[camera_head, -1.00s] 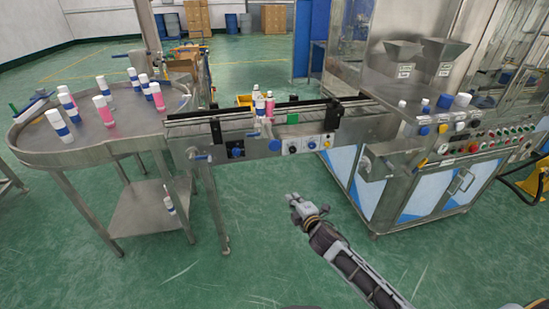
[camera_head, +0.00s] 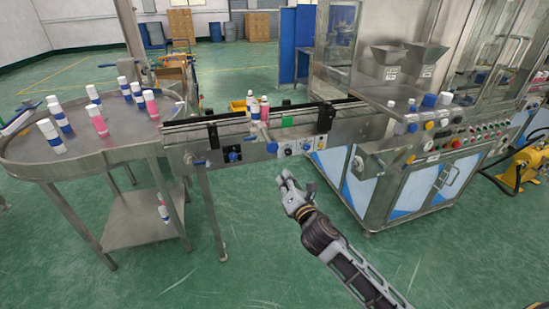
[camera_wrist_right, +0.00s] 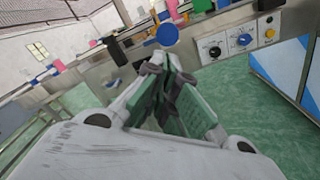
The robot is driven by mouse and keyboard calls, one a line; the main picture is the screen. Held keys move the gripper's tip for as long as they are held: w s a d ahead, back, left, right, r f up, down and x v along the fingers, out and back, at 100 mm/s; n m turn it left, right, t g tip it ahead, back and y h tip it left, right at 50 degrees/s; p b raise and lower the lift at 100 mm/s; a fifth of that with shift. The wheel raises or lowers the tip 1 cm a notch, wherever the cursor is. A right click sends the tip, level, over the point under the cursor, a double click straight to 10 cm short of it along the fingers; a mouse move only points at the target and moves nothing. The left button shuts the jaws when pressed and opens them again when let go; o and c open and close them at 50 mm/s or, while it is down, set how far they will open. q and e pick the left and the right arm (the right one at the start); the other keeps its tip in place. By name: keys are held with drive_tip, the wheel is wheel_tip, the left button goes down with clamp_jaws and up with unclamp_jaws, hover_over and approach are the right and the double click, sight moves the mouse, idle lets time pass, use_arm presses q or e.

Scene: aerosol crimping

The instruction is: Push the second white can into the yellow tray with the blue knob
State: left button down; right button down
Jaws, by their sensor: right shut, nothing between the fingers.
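A white can with a blue band (camera_head: 254,109) stands on the conveyor (camera_head: 200,132) beside a pink can with a white top (camera_head: 265,108). The yellow tray (camera_head: 238,106) shows partly behind the conveyor; its inside is hidden. Blue knobs sit along the conveyor's front, one at the left (camera_head: 234,155) and one at its middle (camera_head: 272,147). A round blue knob (camera_wrist_right: 168,35) shows just beyond my fingertips in the right wrist view. My right gripper (camera_head: 287,178) is shut and empty, below and in front of the conveyor, apart from it. My left gripper is out of view.
Several white-and-blue and pink cans stand on the round steel table (camera_head: 95,145) at the left. The machine cabinet (camera_head: 400,185) with its control panel stands at the right. Green floor (camera_head: 230,270) lies open in front.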

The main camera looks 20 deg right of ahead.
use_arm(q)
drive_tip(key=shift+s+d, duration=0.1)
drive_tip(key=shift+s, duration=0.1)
use_arm(e)
drive_tip(key=n, duration=0.4)
drive_tip(key=d+n+h, duration=0.1)
drive_tip(key=n, duration=0.2)
drive_tip(key=shift+f, duration=0.15)
drive_tip(key=shift+w, duration=0.2)
approach(273, 152)
drive_tip(key=shift+w, duration=0.7)
drive_tip(key=shift+w+a, duration=0.15)
drive_tip(key=shift+w, duration=1.75)
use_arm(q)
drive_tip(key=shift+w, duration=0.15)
use_arm(e)
drive_tip(key=shift+w, duration=0.95)
drive_tip(key=shift+w, duration=0.1)
